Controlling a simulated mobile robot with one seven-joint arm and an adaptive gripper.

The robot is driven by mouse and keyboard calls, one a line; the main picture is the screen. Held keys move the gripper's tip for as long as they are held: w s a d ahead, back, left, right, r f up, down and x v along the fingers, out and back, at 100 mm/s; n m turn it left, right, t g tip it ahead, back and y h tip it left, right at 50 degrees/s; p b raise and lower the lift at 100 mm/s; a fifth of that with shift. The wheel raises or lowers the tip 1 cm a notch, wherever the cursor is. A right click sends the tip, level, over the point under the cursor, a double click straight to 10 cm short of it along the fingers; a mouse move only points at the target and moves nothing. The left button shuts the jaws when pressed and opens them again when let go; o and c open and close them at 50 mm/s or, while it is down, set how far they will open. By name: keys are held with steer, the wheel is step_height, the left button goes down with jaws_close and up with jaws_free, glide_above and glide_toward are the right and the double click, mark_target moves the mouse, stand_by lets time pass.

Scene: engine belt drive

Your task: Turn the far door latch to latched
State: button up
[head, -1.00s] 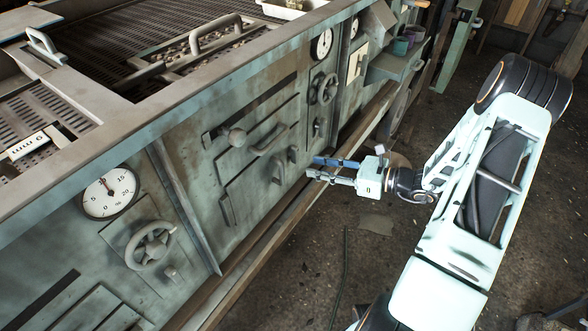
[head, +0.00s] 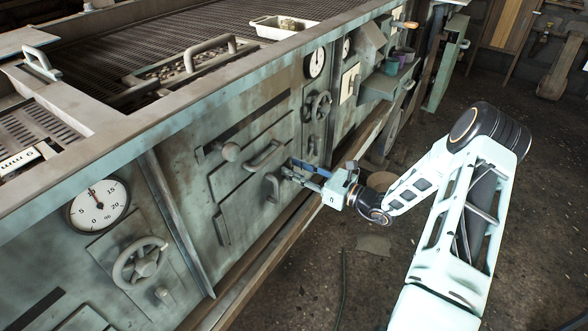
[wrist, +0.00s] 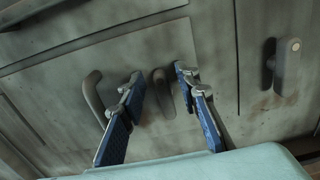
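The door (head: 235,195) is a grey-green panel on the side of the machine, with a bar handle (head: 263,156). In the wrist view, the far latch (wrist: 163,93) stands between the two open blue fingers (wrist: 160,80), with visible gaps on both sides.
Another small lever (wrist: 287,66) is on the panel to the right in the wrist view. A handwheel (head: 319,106) and a gauge (head: 314,63) are above. A ledge (head: 235,300) runs along the machine's foot. The floor (head: 400,240) beside it is open.

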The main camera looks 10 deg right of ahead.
steer(key=shift+w+a, duration=0.2)
jaws_close()
